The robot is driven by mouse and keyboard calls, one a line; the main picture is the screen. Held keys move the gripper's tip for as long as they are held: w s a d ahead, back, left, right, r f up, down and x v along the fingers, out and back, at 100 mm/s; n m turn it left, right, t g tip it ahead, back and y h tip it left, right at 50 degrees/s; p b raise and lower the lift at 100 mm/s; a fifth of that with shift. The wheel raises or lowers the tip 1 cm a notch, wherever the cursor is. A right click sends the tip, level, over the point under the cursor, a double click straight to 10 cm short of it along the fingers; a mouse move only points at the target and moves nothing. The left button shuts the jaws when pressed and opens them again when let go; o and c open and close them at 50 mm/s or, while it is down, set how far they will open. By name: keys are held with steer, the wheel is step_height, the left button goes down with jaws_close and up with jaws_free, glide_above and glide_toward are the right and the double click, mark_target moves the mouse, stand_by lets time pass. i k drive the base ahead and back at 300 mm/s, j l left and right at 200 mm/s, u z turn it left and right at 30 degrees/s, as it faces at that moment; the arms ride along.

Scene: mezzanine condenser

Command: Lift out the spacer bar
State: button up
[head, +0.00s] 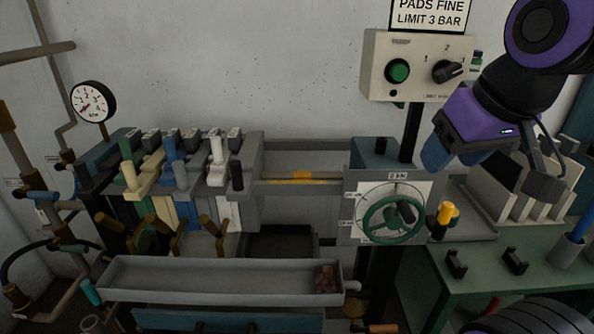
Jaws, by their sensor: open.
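A long yellow bar (290,182) lies across the gap between the plate stack and the press head, with a short orange piece at its middle; I take it for the spacer bar. Its ends meet grey parts on both sides, and I cannot tell how it is seated.
Upright plates with handles (175,175) stand left of the gap. A grey drip tray (220,278) runs along the front. A control box (416,66) with a green button and a knob is above. A green table (470,285) with a plate rack (530,190) stands right.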

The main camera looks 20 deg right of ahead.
mark_target(266, 176)
steer(key=i, duration=0.35)
steer(key=i+j+z, duration=0.15)
steer(key=j, duration=0.15)
steer(key=j+z, duration=0.2)
steer(key=j, duration=0.15)
steer(key=i+j+z, duration=0.15)
steer(key=j, duration=0.2)
